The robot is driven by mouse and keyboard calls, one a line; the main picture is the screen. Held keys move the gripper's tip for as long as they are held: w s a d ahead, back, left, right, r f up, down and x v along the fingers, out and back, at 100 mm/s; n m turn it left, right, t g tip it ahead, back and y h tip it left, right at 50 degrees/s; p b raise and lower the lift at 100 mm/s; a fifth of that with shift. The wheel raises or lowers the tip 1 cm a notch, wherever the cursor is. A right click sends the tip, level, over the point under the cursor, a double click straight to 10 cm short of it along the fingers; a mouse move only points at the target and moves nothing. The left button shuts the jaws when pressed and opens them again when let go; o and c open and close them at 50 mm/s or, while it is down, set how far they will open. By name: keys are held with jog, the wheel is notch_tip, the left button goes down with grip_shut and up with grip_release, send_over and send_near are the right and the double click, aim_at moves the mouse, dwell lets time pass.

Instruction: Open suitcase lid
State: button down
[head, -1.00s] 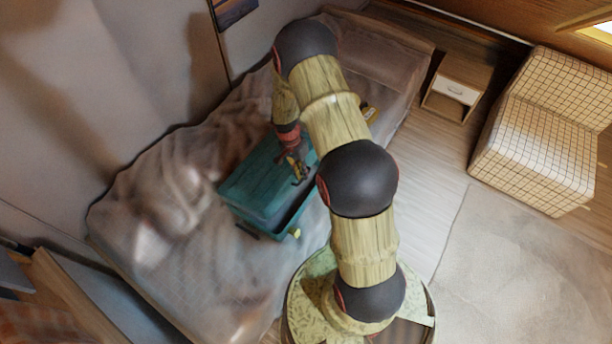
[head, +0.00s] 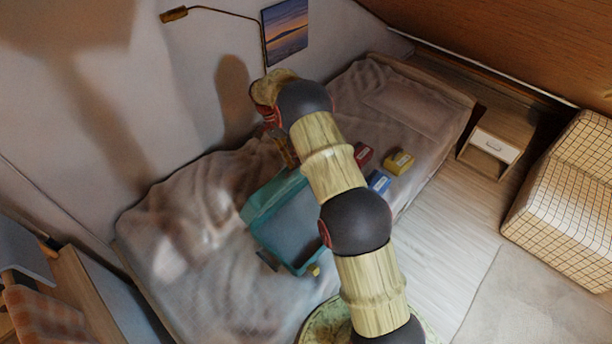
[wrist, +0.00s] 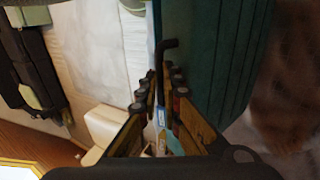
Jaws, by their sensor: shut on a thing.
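The teal suitcase (head: 297,243) lies on the bed, and its dark interior shows in the head view. Its lid (head: 268,199) is raised along the wall side and tilted up. My gripper (head: 288,152) is at the lid's upper edge, partly hidden by my arm. In the wrist view the two fingers (wrist: 162,88) are close together beside the teal lid (wrist: 208,55), shut on its edge. The exact contact is hard to see. A small dark hooked part sticks out from the lid just beyond the fingertips.
Red (head: 362,154), yellow (head: 399,162) and blue (head: 379,182) boxes lie on the bed (head: 190,215) right of the suitcase. A wall lamp (head: 175,14) and picture (head: 285,32) are behind. A nightstand (head: 495,140) and checked armchair (head: 565,185) stand right. Open floor lies between.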

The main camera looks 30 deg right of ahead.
jog(key=shift+w+a+f, duration=0.25)
jog(key=shift+w+a, duration=0.15)
jog(key=shift+w, duration=0.25)
jog(key=shift+w+a+f, duration=0.25)
jog(key=shift+w+a, duration=0.15)
jog(key=shift+w, duration=0.2)
jog(key=c, duration=2.5)
grip_release()
jog(key=o, duration=0.3)
jog(key=shift+w+f, duration=0.15)
jog(key=v, duration=1.3)
jog(key=shift+d, duration=0.25)
